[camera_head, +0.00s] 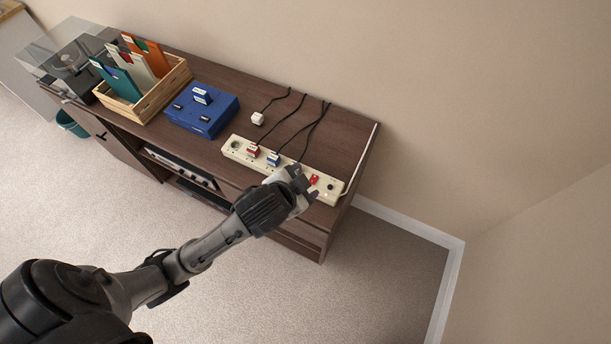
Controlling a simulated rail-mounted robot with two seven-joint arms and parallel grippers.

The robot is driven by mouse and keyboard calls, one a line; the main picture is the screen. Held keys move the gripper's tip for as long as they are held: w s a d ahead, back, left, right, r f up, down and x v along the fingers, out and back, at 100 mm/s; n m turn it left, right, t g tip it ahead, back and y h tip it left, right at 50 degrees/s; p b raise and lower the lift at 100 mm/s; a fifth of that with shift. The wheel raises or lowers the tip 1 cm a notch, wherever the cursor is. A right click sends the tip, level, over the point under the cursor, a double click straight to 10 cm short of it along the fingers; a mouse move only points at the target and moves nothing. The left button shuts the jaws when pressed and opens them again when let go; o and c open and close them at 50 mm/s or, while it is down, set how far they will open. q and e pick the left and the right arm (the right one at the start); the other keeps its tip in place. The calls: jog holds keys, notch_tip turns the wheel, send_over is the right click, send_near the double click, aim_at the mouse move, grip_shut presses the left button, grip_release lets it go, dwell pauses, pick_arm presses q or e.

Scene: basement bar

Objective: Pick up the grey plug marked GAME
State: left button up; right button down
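The cream power strip (233,153) lies along the front of the brown cabinet top. A red plug (253,151) and a blue plug (273,159) sit in it, each with a black cable. My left gripper (303,179) is over the strip's right part, just left of its red switch (314,180). A third black cable runs down to the gripper, where the gripper mostly hides what is at its end. I cannot make out a grey plug or the word GAME, nor whether the fingers are closed. My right gripper is out of view.
A loose white plug (257,118) lies behind the strip. A blue box (203,110) and a wooden crate (144,105) of upright sleeves stand to the left, with a turntable (72,62) beyond. The wall is close behind the cabinet (352,128).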

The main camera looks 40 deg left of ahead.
pick_arm(q)
jog(key=w+d+r+m+t+h+p, duration=0.25)
jog(key=w+r+m+h, duration=0.25)
jog(key=r+m, duration=0.5)
jog(key=w+d+r+m+t+h+p, duration=0.1)
jog(key=w+d+r+m+t+h, duration=0.3)
jog(key=r+m, duration=0.55)
jog(key=w+d+r+m+t+h+p, duration=0.1)
jog(key=w+d+r+m+t+h, duration=0.1)
jog(key=w+r+m+h, duration=0.6)
jog(key=s+a+f+m+g+y+p, duration=0.1)
jog(key=s+f+m+g+y, duration=0.1)
jog(key=f+m+g, duration=0.75)
jog(key=s+a+f+m+g+y, duration=0.1)
jog(key=f+m+g+y, duration=0.3)
jog(key=m, duration=1.1)
jog(key=s+a+f+m+g+y, duration=0.3)
jog(key=a+f+m+y, duration=0.25)
jog(key=a+f, duration=0.2)
jog(key=s+a+f+m+g+y, duration=0.2)
jog(key=a+f+m+y, duration=0.35)
jog(key=a+m, duration=0.2)
jog(key=shift+h, duration=0.4)
jog(key=f, duration=0.7)
jog(key=shift+s+a+f, duration=0.25)
jog(key=shift+s, duration=0.05)
jog(key=shift+w+f, duration=0.1)
jog(key=shift+f, duration=3.1)
